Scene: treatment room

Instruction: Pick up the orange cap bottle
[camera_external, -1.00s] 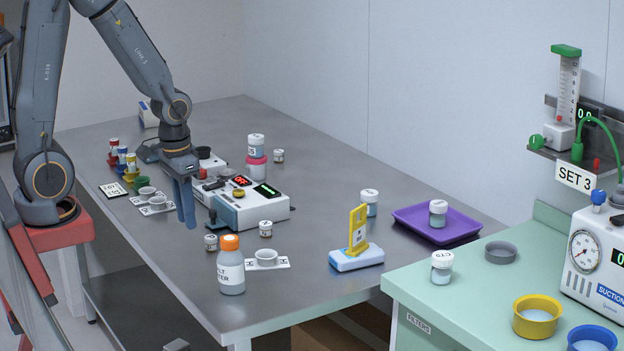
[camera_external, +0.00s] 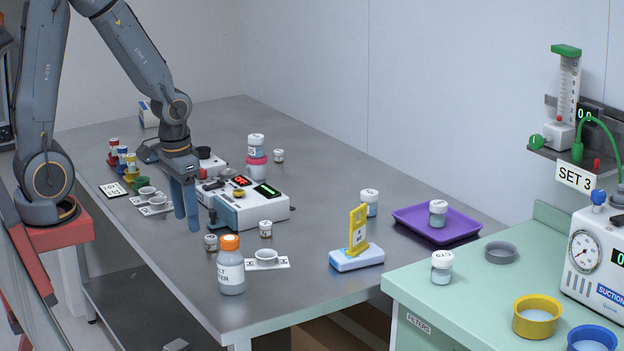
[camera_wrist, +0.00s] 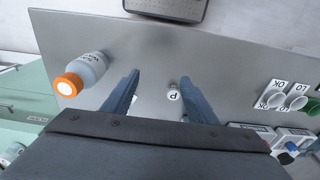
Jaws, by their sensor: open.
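The orange cap bottle (camera_external: 231,272) stands upright near the front edge of the metal table. It has a grey-white body, a printed label and an orange cap. My gripper (camera_external: 186,222) is open and empty above the table, pointing down, behind and to the left of the bottle. In the wrist view the bottle (camera_wrist: 92,66) lies to the left of my open gripper (camera_wrist: 160,76), outside the fingers and apart from them.
A small white-lidded jar (camera_wrist: 174,95) shows between the fingers in the wrist view. A white instrument box (camera_external: 252,209) stands right of my gripper. A white card with a cup (camera_external: 283,262) lies beside the bottle. A yellow-and-blue stand (camera_external: 357,259) is farther right.

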